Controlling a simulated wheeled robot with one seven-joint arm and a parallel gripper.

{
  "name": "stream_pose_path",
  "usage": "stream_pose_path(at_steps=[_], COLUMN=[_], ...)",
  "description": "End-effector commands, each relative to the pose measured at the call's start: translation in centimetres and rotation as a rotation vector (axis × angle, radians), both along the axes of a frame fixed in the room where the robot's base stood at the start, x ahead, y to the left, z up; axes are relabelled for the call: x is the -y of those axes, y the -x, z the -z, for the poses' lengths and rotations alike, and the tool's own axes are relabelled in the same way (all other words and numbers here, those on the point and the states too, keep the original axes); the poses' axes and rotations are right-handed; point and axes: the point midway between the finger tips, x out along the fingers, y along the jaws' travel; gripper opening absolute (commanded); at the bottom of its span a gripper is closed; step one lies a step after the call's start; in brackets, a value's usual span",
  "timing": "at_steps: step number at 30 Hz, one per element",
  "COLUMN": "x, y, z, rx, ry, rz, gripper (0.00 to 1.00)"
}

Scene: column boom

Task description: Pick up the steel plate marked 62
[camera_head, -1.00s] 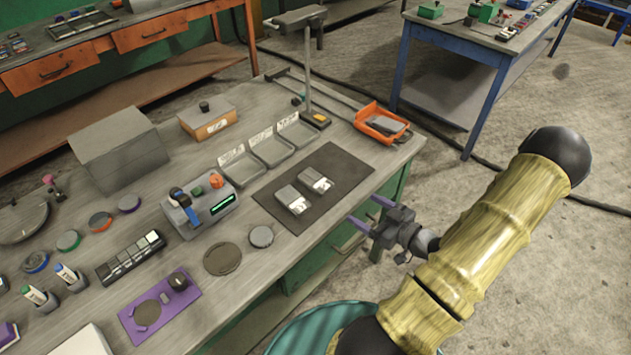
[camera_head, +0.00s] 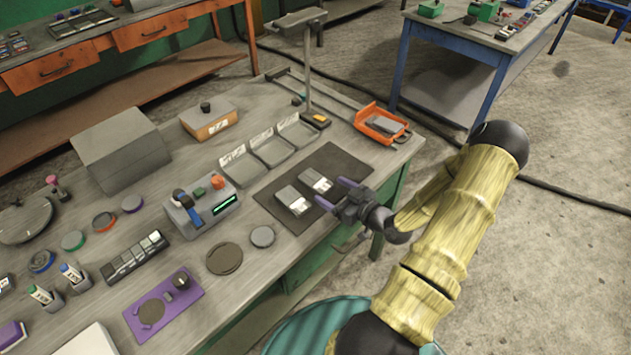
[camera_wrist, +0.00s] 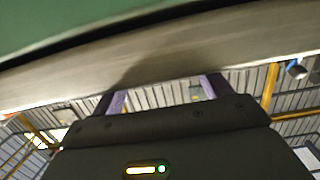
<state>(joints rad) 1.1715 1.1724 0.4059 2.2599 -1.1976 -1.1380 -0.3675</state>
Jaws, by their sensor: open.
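Two steel plates, a left one (camera_head: 293,200) and a right one (camera_head: 316,181), lie side by side on the dark mat (camera_head: 343,161). Each has a pale marked strip, but the numbers are too small to read, so I cannot tell which is 62. My gripper (camera_head: 336,193) is open and empty, with purple fingers pointing left, by the mat's right front edge, just right of the plates. In the wrist view my fingers (camera_wrist: 164,98) show apart with nothing between them, and no plate is in that view.
An orange tray (camera_head: 366,113) holding a grey piece stands at the bench's right end. Labelled grey trays (camera_head: 272,150) lie behind the mat. A grey device with a green display (camera_head: 200,205) stands left. The bench edge (camera_wrist: 60,80) fills the upper wrist view.

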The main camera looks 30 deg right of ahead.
Motion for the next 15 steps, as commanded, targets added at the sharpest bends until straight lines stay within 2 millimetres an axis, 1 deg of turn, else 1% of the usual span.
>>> stream_pose_path(at_steps=[2, 5, 9, 12, 15], x=[-0.1, -0.3, -1.0, -1.5, -1.7], y=[-0.1, -0.9, -2.8, -4.1, -4.8], z=[0.0, -0.1, -0.1, 0.2, 0.4], rx=[0.0, 0.0, 0.001, 0.001, 0.0], ry=[0.0, -0.001, -0.001, 0.0, 0.0], rz=[-0.001, -0.001, -0.002, -0.002, -0.001], gripper=[0.78, 0.78, 0.78, 0.78, 0.78])
